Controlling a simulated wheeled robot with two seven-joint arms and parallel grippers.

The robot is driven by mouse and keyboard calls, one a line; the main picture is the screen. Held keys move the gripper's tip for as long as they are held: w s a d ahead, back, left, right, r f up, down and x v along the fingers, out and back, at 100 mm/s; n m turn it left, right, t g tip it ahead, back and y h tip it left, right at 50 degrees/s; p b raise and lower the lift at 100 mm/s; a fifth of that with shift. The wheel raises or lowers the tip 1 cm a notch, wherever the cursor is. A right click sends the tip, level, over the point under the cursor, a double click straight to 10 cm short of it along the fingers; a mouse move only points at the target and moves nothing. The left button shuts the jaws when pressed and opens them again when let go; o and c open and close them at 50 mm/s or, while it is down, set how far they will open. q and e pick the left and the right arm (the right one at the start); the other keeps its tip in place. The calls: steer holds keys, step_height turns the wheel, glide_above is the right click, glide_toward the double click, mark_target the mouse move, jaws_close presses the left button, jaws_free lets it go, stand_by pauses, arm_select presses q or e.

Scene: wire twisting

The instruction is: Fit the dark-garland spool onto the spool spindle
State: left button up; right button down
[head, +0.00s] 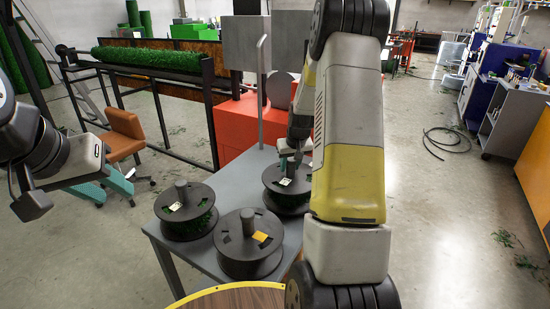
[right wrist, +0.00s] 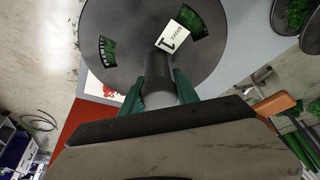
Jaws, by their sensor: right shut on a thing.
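My right gripper (head: 289,162) is shut on the hub of a dark spool (head: 276,198) at the far right of the grey table. In the right wrist view its green fingers (right wrist: 158,88) clasp the grey hub of this spool (right wrist: 122,45). My left gripper (head: 106,188) is open and empty, off the table's left side. I cannot surely make out the spool spindle; my right arm covers part of the scene.
Two more spools stand on the grey table (head: 225,172): a left one with a white label (head: 187,222) and a front one with an orange label (head: 248,258). A red machine (head: 235,128) with a bent upright tube (head: 262,85) stands behind. An orange chair (head: 130,140) is left.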

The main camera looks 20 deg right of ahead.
mark_target(292, 160)
steer(key=shift+f, duration=1)
steer(key=c, duration=0.8)
jaws_free()
steer(key=shift+c, duration=0.2)
steer(key=v, duration=0.7)
steer(key=shift+s+r, duration=0.15)
steer(key=shift+r, duration=0.2)
steer(key=s+a+r+t+y, duration=0.1)
steer(key=s+a+r, duration=0.4)
steer(key=s+r, duration=0.15)
steer(key=s+a+r, duration=0.5)
steer(key=r, duration=0.3)
steer(key=s+a+r, duration=0.2)
steer(key=s+a, duration=0.1)
steer(key=s, duration=0.6)
steer(key=s+a+r+n+y, duration=0.1)
steer(key=s+a+r, duration=0.1)
steer(key=s, duration=0.6)
steer(key=shift+s+a+t, duration=0.3)
steer(key=shift+s+a, duration=0.1)
steer(key=shift+a, duration=0.4)
